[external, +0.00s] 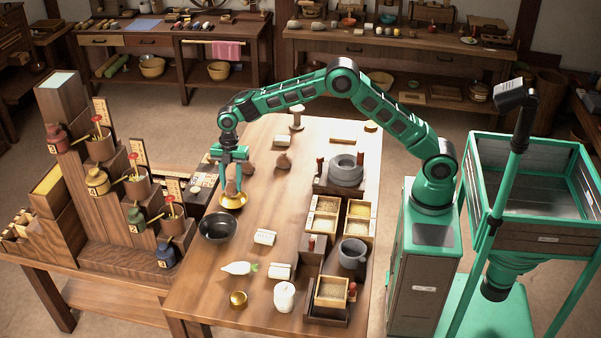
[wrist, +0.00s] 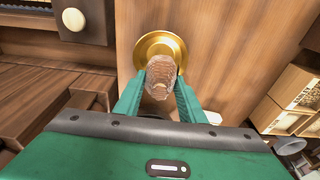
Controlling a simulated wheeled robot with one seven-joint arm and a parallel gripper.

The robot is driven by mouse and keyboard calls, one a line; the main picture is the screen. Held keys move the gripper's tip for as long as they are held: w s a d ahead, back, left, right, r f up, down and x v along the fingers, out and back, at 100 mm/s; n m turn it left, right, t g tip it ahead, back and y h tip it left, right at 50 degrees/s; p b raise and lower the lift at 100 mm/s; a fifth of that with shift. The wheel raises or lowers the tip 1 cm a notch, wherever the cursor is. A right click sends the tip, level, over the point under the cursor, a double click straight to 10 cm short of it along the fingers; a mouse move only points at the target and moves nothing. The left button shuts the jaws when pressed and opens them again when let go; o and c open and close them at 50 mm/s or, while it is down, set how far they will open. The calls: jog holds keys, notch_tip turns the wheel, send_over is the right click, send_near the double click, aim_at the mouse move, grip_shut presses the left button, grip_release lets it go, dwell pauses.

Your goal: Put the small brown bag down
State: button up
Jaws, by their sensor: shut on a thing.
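My gripper (external: 233,188) points down over the left part of the wooden table, with its fingers just above a round gold dish (external: 233,202). In the wrist view, my gripper (wrist: 161,84) is shut on a small brown bag (wrist: 161,70). The bag is between the two green fingers and overlaps the gold dish (wrist: 143,47). I cannot tell whether the bag's bottom touches the dish. In the external view the held bag is mostly hidden by the fingers.
A dark bowl (external: 217,228) stands just in front of the dish. A stepped wooden rack (external: 122,258) with small jars rises at the left. Bare tabletop (external: 200,275) lies front left.

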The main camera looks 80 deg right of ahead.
aim_at(232, 192)
jog(key=shift+w+d+f, duration=0.2)
jog(key=shift+d+f, duration=0.05)
jog(key=shift+f, duration=1.85)
jog(key=shift+f, duration=0.3)
jog(key=o, duration=1.1)
jog(key=shift+r, duration=0.1)
